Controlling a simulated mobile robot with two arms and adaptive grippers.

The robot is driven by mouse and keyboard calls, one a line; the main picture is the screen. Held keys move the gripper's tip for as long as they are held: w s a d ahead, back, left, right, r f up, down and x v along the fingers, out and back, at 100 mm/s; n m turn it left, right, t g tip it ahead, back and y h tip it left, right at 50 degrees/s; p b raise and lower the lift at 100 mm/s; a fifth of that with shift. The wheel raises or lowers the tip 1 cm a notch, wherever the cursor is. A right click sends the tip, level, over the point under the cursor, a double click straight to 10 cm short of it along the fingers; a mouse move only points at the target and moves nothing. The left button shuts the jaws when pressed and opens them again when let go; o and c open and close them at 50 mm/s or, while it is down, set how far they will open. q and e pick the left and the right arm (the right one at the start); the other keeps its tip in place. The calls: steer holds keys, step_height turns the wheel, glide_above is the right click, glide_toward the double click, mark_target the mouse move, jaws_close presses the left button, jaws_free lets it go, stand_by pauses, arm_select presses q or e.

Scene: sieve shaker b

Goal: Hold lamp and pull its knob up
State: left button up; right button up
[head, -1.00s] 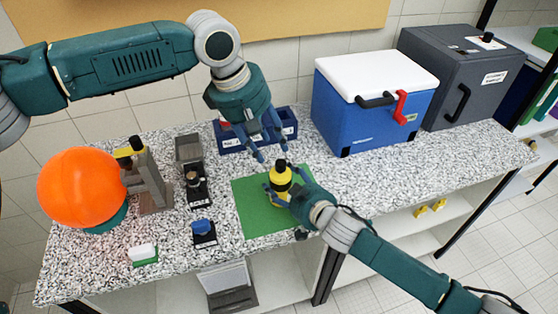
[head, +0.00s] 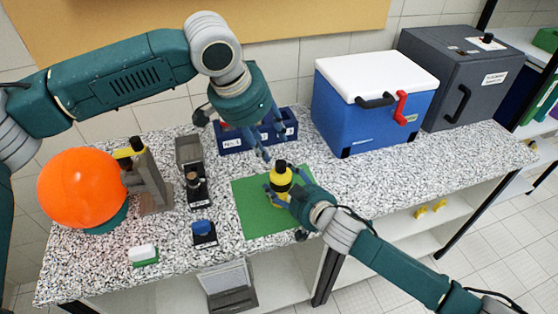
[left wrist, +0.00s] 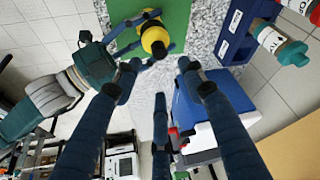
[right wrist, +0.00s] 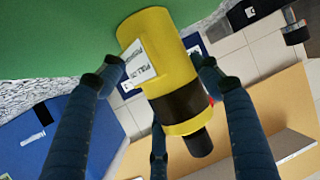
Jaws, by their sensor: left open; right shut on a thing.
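The lamp (head: 281,180) is a yellow cylinder with a black band and a black knob (head: 281,164) on top. It stands upright on the green mat (head: 256,217). In the right wrist view the lamp (right wrist: 163,70) shows a white label, and its knob (right wrist: 199,143) sticks out of the yellow collar. My right gripper (head: 284,193) is shut on the lamp's body from the right, fingers on both sides. My left gripper (head: 274,150) is open and empty, just above and behind the knob. In the left wrist view the lamp (left wrist: 155,42) lies beyond the open fingers.
A blue bin (head: 258,138) stands close behind my left gripper. A blue and white cooler (head: 372,108) is to the right, with a grey box (head: 455,80) beyond it. Several small items and an orange globe (head: 80,188) are on the left. The counter right of the mat is clear.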

mark_target(280, 163)
arm_select(q)
steer(key=x, duration=1.1)
steer(key=shift+r, duration=0.1)
steer(key=shift+c, duration=0.5)
